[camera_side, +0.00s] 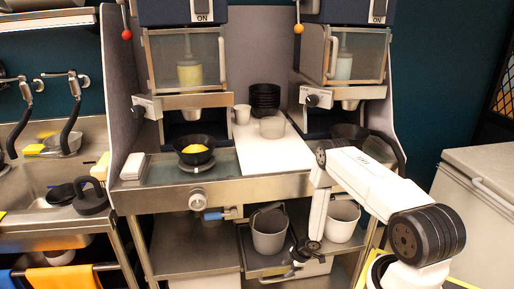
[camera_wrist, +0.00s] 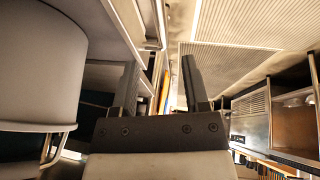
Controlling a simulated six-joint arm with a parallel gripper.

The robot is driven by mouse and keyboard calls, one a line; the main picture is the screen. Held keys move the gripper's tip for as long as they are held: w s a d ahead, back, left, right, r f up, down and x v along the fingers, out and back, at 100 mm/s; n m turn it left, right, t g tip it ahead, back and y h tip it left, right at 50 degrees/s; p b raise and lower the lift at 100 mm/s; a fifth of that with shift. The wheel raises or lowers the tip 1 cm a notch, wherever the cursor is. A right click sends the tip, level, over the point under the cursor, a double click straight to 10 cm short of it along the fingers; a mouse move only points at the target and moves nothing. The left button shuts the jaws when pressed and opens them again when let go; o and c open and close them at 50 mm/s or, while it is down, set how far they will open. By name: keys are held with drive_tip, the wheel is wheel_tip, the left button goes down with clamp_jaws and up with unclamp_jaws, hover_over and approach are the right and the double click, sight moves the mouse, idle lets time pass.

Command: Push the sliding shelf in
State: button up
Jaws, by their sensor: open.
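The sliding shelf (camera_side: 249,262) is a metal tray below the counter, pulled out toward the front, with a front handle (camera_side: 281,277). A grey bucket (camera_side: 268,231) stands on it. My gripper (camera_side: 303,252) hangs low at the shelf's right front corner, close to the handle; I cannot tell whether it touches. In the wrist view my gripper (camera_wrist: 160,78) has its two dark fingers apart with nothing between them. A large pale round container (camera_wrist: 38,62) fills the left of that view, beside the fingers.
A second bucket (camera_side: 341,220) stands to the right of the shelf, behind my arm. The steel counter (camera_side: 240,190) is above, with a black bowl of yellow food (camera_side: 194,150) and a white board (camera_side: 268,150). A sink (camera_side: 40,175) is at left and a grey chest (camera_side: 475,185) at right.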

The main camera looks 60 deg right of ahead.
sight(278, 279)
drive_tip(key=shift+s+d+r, duration=0.1)
drive_tip(key=shift+s+d, duration=0.05)
drive_tip(key=shift+f, duration=0.2)
drive_tip(key=shift+x, duration=3.75)
clamp_jaws()
